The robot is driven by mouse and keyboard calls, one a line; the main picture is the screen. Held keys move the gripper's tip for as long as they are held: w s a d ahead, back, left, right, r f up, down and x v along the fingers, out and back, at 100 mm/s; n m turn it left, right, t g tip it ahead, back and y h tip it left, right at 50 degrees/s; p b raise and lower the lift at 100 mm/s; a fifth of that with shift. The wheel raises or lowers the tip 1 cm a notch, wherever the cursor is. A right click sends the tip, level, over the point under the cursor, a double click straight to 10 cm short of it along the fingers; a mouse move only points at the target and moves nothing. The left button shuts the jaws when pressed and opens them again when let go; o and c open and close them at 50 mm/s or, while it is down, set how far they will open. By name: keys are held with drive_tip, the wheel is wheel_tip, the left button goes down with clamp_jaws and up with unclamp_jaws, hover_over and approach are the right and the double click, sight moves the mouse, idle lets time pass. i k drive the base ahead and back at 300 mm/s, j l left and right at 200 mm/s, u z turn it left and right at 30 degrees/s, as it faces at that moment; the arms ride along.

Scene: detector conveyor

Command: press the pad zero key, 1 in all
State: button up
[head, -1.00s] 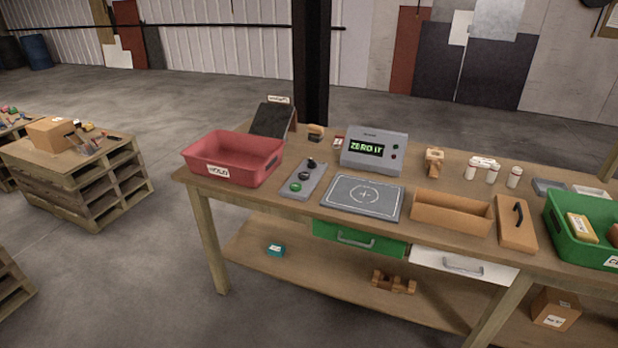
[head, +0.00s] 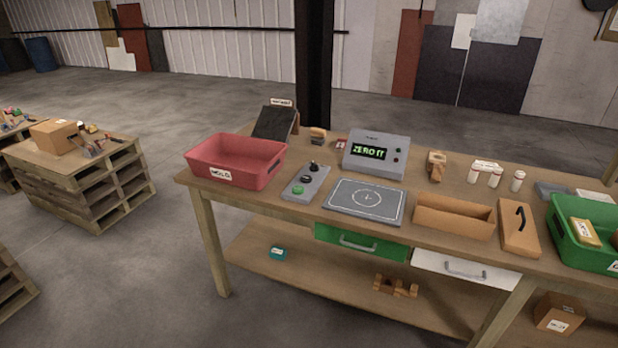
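A grey key strip (head: 306,182) lies on the wooden workbench between the red bin and the grey pad. It carries a green button (head: 298,191) at the near end, a dark button (head: 306,179) in the middle and a black knob or lever (head: 314,166) at the far end. Any lettering on the strip is too small to read. The flat grey pad (head: 340,201) has a white circle and cross, and is empty. Behind it a grey display box (head: 375,168) reads "ZERO IT" in green. My gripper is not in view.
A red bin (head: 235,162) stands left of the strip. An open cardboard tray (head: 454,230), a brown lid (head: 519,241) and a green bin (head: 570,262) are to the right. A dark post (head: 314,65) rises behind the bench. The floor in front is clear.

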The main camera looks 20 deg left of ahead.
sight(305, 179)
drive_tip(key=i+j, duration=0.2)
drive_tip(key=j, duration=0.25)
drive_tip(key=i+j, duration=0.2)
drive_tip(key=j, duration=0.25)
drive_tip(key=i+j, duration=0.2)
drive_tip(key=j, duration=0.2)
drive_tip(key=i+j, duration=0.15)
drive_tip(key=j, duration=0.3)
drive_tip(key=i+j, duration=0.2)
drive_tip(key=j, duration=0.25)
drive_tip(key=i+j, duration=0.2)
drive_tip(key=j, duration=0.25)
drive_tip(key=i+j, duration=0.2)
drive_tip(key=j, duration=0.25)
drive_tip(key=i+j, duration=0.2)
drive_tip(key=j, duration=0.25)
drive_tip(key=l+z, duration=0.05)
